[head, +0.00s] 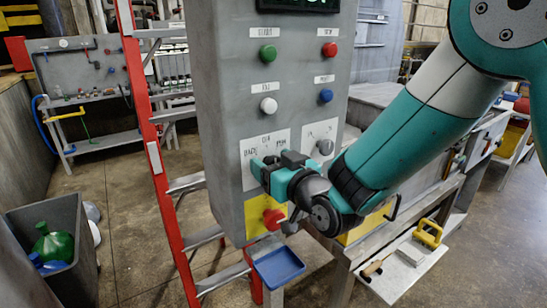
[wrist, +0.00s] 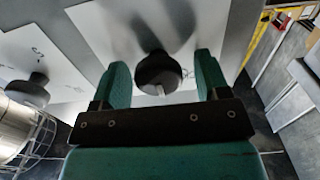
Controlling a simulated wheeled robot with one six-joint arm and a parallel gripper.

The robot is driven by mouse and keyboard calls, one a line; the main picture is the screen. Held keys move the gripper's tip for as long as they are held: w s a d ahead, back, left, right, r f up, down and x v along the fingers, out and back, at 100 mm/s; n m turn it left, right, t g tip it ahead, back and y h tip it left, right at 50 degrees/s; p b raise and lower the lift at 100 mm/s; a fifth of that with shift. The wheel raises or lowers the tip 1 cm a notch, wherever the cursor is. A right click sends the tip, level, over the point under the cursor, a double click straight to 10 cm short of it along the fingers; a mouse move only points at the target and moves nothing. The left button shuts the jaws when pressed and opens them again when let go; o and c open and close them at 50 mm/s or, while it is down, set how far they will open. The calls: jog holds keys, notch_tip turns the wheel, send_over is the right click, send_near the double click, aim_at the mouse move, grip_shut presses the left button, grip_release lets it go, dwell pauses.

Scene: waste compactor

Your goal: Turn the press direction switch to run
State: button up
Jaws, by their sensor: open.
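The press direction switch, a round dark knob (wrist: 157,72) with a pale pointer mark, sits on a white label plate (head: 251,150) low on the grey control box. My gripper (head: 268,168) is in front of that plate and hides the knob in the head view. In the wrist view my gripper (wrist: 162,75) is open, with one teal finger on each side of the knob. The pointer mark faces the palm in the wrist view. The plate's lettering is too small to read surely.
A second grey knob (head: 325,147) is close to the right. Green (head: 267,55), red (head: 330,49), white (head: 268,105) and blue (head: 326,96) buttons are above. A red stop button (head: 273,219) on yellow and a blue tray (head: 277,268) are below. A red ladder (head: 150,130) stands left.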

jog(key=c, duration=0.9)
jog(key=shift+f+m+b, duration=0.1)
jog(key=shift+m+b, duration=0.3)
jog(key=m+b, duration=0.3)
jog(key=shift+d+f+m, duration=0.1)
jog(key=shift+m, duration=0.3)
jog(key=m+b, duration=0.4)
jog(key=m, duration=0.1)
jog(key=shift+w, duration=0.1)
jog(key=shift+m, duration=0.3)
